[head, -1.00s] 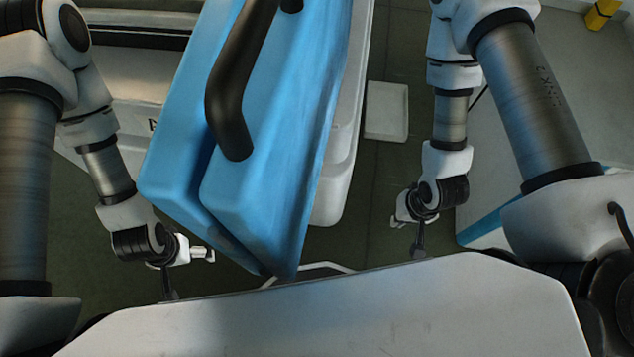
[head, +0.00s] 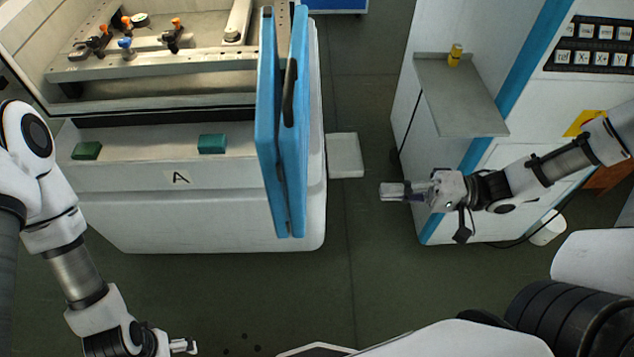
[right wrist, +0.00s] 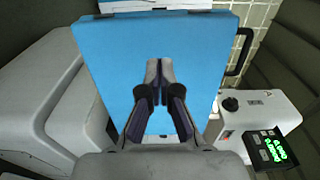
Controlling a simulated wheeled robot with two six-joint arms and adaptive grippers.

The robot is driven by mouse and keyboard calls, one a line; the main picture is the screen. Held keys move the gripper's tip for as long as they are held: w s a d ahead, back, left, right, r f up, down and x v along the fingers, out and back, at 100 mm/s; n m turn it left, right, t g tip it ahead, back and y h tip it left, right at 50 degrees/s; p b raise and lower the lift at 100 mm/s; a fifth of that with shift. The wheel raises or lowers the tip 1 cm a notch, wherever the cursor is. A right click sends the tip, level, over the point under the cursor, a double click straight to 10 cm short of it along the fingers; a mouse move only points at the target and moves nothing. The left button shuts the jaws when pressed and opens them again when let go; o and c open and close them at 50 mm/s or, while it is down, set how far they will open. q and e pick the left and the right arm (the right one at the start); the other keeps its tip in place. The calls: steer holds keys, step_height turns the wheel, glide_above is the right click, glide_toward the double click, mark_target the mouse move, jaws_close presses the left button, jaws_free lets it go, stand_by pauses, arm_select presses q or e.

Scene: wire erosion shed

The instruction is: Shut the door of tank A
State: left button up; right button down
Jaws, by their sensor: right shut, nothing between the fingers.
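Tank A is the pale machine (head: 225,178) marked "A" at the left of the head view. Its blue door (head: 270,170) stands open at the tank's right end, seen nearly edge-on as two upright blue slabs, with a dark handle (head: 289,95). My right gripper (head: 385,192) is shut and empty, to the right of the door and apart from it, pointing left. In the right wrist view the shut fingers (right wrist: 155,68) are in front of a broad blue panel (right wrist: 100,60). My left gripper (head: 190,346) is at the bottom edge, its fingers too small to read.
A white and blue cabinet (head: 480,195) with a grey shelf (head: 460,95) stands at the right, near my right arm. A pale slab (head: 345,155) lies between it and the tank. Green blocks (head: 212,143) rest on the tank's front ledge.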

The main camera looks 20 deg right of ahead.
arm_select(q)
steer(key=f+b, duration=0.2)
steer(key=b, duration=0.1)
steer(key=shift+w+d+f, duration=0.1)
steer(key=shift+w+f, duration=0.25)
steer(key=shift+w, duration=0.05)
arm_select(e)
steer(key=w+x, duration=0.1)
steer(key=x, duration=1.3)
steer(key=shift+r, duration=0.3)
steer(key=shift+w+d, duration=0.1)
